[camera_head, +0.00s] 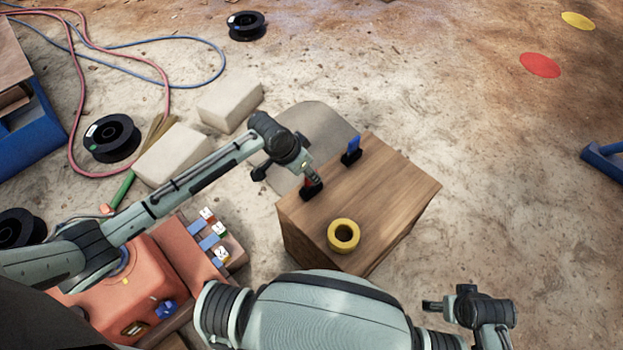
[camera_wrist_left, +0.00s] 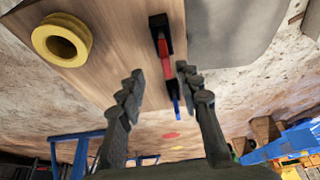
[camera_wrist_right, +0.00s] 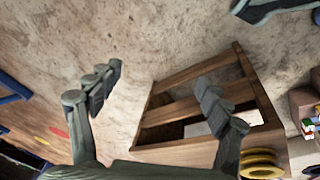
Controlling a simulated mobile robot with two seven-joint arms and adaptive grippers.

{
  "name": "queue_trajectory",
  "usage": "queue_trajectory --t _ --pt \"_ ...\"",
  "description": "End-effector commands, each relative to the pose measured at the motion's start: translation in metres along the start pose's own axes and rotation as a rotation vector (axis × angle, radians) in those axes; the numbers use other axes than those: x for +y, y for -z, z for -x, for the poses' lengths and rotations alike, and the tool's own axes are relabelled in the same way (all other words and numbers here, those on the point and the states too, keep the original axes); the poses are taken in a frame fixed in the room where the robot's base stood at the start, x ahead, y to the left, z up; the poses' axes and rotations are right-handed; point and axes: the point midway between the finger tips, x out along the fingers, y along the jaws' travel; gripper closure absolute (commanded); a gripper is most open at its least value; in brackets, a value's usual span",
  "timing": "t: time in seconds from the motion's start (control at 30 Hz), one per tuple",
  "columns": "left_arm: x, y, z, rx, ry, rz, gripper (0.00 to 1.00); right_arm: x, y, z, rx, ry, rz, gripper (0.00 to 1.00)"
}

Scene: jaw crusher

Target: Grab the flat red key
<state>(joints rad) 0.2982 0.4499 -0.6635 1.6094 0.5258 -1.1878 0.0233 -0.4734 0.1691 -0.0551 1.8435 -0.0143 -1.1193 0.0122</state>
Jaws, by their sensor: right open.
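The flat red key (camera_wrist_left: 164,55) stands in a small black holder (camera_wrist_left: 158,20) on the wooden crate (camera_head: 388,185). In the head view the red key (camera_head: 307,182) is mostly hidden by my left gripper (camera_head: 306,174). In the left wrist view my left gripper (camera_wrist_left: 158,72) is open, with the key showing between and just beyond its fingertips; I cannot tell whether they touch it. A blue key (camera_head: 354,145) stands in another black holder farther back on the crate. My right gripper (camera_wrist_right: 158,78) is open and empty, right of the crate in the head view (camera_head: 430,306).
A yellow ring (camera_head: 343,236) lies on the crate top near its front. The red machine (camera_head: 115,290) with labelled blue parts is at lower left. Pale blocks (camera_head: 172,155), black spools (camera_head: 112,138) and hoses lie on the left. The floor on the right is mostly clear.

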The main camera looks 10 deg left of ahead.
Motion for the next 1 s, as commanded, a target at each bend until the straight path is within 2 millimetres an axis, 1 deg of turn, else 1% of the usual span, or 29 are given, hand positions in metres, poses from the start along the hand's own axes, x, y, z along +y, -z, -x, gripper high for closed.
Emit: queue_trajectory --t 0.3,0.4,0.5,0.67,0.77,0.93,0.97,1.0 --pt "-0.008 -0.001 -0.045 -0.001 0.001 0.001 0.66 0.002 0.005 0.013 0.005 -0.008 0.000 0.22" --pt "-0.008 -0.001 -0.054 0.001 0.001 0.001 0.66 0.004 0.006 0.019 0.007 -0.012 -0.001 0.22" --pt "-0.008 -0.001 -0.057 0.001 0.002 0.000 0.66 0.006 0.008 0.023 0.008 -0.016 -0.002 0.22" --pt "-0.008 -0.001 -0.057 0.001 0.002 0.000 0.66 0.008 0.009 0.024 0.010 -0.019 -0.001 0.22" --pt "-0.008 -0.001 -0.057 0.001 0.002 0.000 0.75 0.008 0.009 0.024 0.010 -0.019 0.000 0.22" --pt "-0.008 -0.001 -0.057 0.001 0.002 0.000 0.97 0.008 0.007 0.022 0.007 -0.019 0.001 0.22" --pt "-0.008 -0.001 -0.056 0.001 0.002 0.000 1.00 0.008 0.007 0.022 0.007 -0.018 0.001 0.22" --pt "-0.008 -0.001 -0.056 0.001 0.002 0.000 1.00 0.007 0.007 0.022 0.007 -0.018 0.002 0.22"
